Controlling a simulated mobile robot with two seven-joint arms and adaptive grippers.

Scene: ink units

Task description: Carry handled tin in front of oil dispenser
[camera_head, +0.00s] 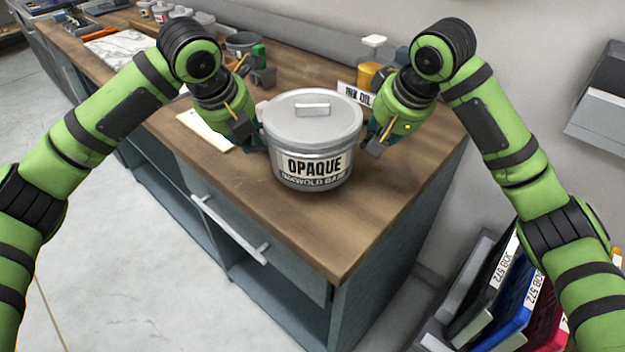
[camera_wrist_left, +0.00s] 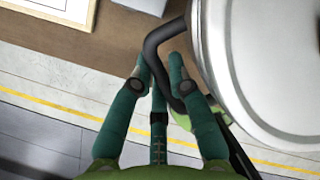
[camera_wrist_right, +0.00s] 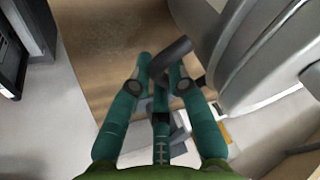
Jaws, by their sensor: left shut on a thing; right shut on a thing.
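The handled tin (camera_head: 312,140) is a round grey tin with a lid and an "OPAQUE" label. It is upright over the front part of the wooden counter; whether it touches the top I cannot tell. My left gripper (camera_head: 256,137) is shut on its dark left side handle, which shows in the left wrist view (camera_wrist_left: 165,35). My right gripper (camera_head: 372,142) is shut on the right side handle, seen in the right wrist view (camera_wrist_right: 170,57). The oil dispenser (camera_head: 369,74), amber with a white top, stands behind the tin to the right, partly hidden by my right arm and a label card.
The wooden counter (camera_head: 340,235) is bare in front of the tin. A label card (camera_head: 355,95) stands behind it. A white sheet (camera_head: 205,128) lies to the left. Small pots and a green-capped bottle (camera_head: 258,53) stand behind. Binders (camera_head: 490,280) stand lower right.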

